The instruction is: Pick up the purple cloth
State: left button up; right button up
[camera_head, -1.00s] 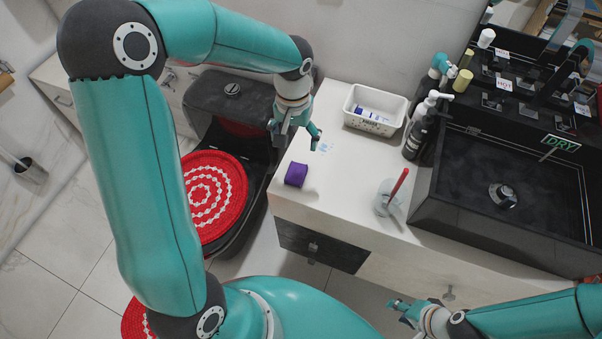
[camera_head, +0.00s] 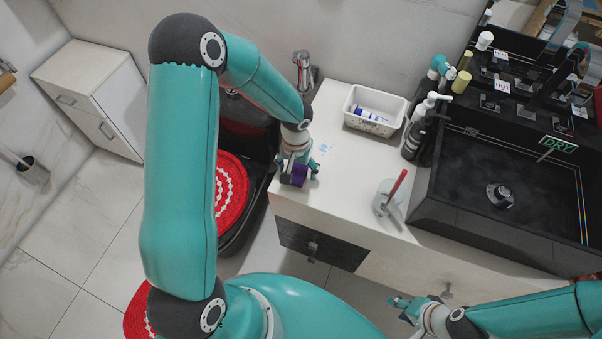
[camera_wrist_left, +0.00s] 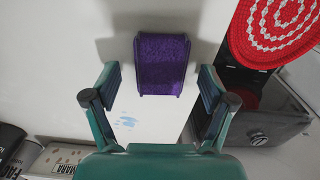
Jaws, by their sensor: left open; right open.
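The purple cloth (camera_head: 299,175) is a small rolled or folded piece on the white counter (camera_head: 345,190), near its left edge. My left gripper (camera_head: 297,172) is right over it in the head view and partly covers it. In the left wrist view the cloth (camera_wrist_left: 162,65) lies ahead and midway between the two spread fingers (camera_wrist_left: 160,88), with a gap on each side. The left gripper is open and holds nothing. My right gripper (camera_head: 406,306) is open and empty in front of the cabinet at the bottom right.
A white basket (camera_head: 374,110) stands behind the cloth. A glass with a red toothbrush (camera_head: 390,193), a soap bottle (camera_head: 418,130) and the black sink (camera_head: 500,190) are to the right. A red and white round mat (camera_head: 231,190) lies left of the counter. The counter's middle is clear.

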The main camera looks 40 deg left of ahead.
aim_at(297, 171)
pick_arm(q)
jog(key=shift+f, duration=0.1)
jog(key=shift+c, duration=0.3)
jog(key=c, duration=1)
notch_tip(297, 171, up, 20)
jog(key=shift+r+b, duration=0.1)
jog(key=shift+b, duration=0.35)
